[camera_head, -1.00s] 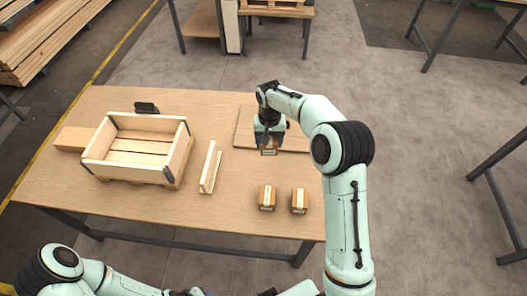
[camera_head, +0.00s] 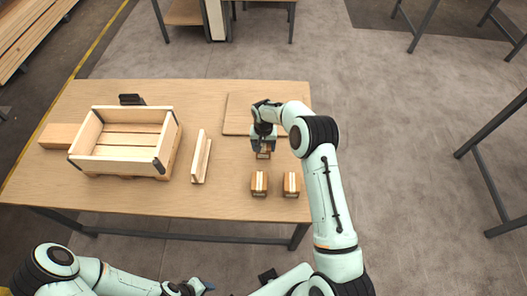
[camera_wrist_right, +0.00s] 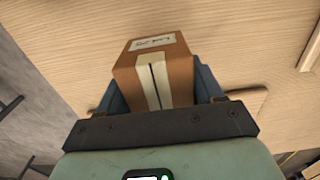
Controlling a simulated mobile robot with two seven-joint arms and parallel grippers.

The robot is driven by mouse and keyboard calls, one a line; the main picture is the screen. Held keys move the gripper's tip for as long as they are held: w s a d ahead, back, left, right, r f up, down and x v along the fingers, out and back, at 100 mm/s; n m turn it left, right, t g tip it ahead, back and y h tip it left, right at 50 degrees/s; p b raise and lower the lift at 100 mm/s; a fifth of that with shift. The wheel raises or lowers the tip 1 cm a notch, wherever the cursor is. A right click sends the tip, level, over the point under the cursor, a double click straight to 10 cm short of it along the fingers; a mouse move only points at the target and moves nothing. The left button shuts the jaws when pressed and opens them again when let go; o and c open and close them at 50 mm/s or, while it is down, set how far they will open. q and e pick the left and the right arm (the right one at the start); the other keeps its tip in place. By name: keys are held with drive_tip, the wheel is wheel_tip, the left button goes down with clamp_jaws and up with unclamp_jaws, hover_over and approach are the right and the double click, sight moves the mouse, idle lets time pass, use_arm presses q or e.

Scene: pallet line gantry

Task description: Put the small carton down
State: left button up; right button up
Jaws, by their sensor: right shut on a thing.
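My right gripper (camera_head: 263,146) is shut on a small brown carton (camera_head: 263,154), just in front of the thin board on the table. In the right wrist view the carton (camera_wrist_right: 155,70) sits between the two dark fingers of the right gripper (camera_wrist_right: 160,88), with a white label and a pale tape strip showing. Whether its underside touches the table I cannot tell. Two similar cartons stand on the table nearer the front, a left one (camera_head: 259,184) and a right one (camera_head: 291,184). My left gripper (camera_head: 203,287) is low at the bottom edge, far from the cartons; its jaws are unclear.
The wooden table (camera_head: 110,200) holds an open wooden crate (camera_head: 115,165), a wooden block (camera_head: 60,136), an upright wooden piece (camera_head: 201,157), a small dark item (camera_head: 132,99) and the flat board (camera_head: 239,112). Bare tabletop lies between the upright piece and the cartons.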

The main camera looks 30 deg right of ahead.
drive_tip(key=shift+f, duration=2.05)
drive_tip(key=shift+f, duration=0.15)
drive_tip(key=o, duration=1.3)
drive_tip(key=shift+c, duration=0.2)
wheel_tip(320, 180, up, 12)
drive_tip(key=shift+r, duration=0.15)
